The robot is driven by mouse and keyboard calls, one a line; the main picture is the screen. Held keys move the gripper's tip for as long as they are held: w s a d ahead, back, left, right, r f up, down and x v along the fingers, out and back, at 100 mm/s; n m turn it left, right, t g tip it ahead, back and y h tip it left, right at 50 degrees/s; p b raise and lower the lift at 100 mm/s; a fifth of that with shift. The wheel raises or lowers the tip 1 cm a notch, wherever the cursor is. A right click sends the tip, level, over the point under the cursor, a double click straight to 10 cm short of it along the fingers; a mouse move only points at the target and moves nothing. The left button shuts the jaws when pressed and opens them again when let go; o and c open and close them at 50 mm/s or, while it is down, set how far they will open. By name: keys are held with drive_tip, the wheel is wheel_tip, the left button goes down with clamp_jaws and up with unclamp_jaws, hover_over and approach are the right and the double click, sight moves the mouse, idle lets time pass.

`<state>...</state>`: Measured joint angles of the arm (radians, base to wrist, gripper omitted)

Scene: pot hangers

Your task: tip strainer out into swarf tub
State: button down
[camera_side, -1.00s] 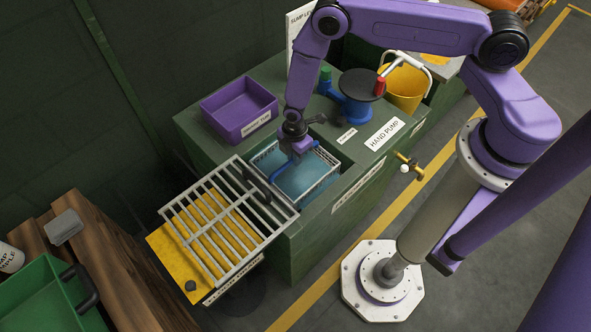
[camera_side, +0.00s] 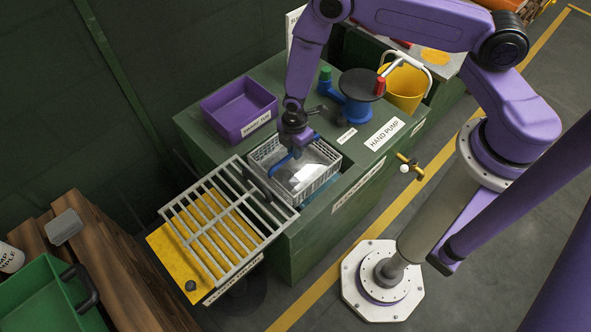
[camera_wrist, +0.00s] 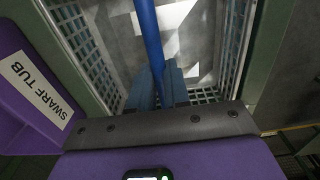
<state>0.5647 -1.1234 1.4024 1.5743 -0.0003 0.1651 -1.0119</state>
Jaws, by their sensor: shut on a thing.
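The strainer (camera_side: 320,184) is a pale mesh basket with a blue bar handle (camera_side: 279,165), at the opening in the green cabinet. My gripper (camera_side: 298,153) is shut on the middle of that handle from above. The wrist view shows my fingers (camera_wrist: 157,90) closed around the blue bar (camera_wrist: 148,30), with the mesh walls (camera_wrist: 232,45) around them. The strainer looks roughly level; its floor is grey with bright patches, and I cannot tell what lies in it. The purple swarf tub (camera_side: 215,118) stands behind and left on the cabinet top; its labelled side shows in the wrist view (camera_wrist: 40,90).
A grey slatted grate (camera_side: 228,222) lies over a yellow surface at the front left. The blue hand pump (camera_side: 357,105) and yellow bucket (camera_side: 405,88) stand to the right. A green tray (camera_side: 45,295) is far left. Bare cabinet top separates the tub from the opening.

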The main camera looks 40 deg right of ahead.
drive_tip(key=shift+r, duration=4.15)
drive_tip(key=shift+r, duration=0.1)
drive_tip(key=shift+r, duration=0.3)
wheel_tip(320, 180, up, 18)
drive_tip(key=w+d, duration=0.2)
drive_tip(key=w, duration=1.9)
wheel_tip(320, 180, down, 6)
drive_tip(key=w+a+t, duration=0.1)
drive_tip(key=w+t, duration=0.1)
drive_tip(key=t, duration=0.4)
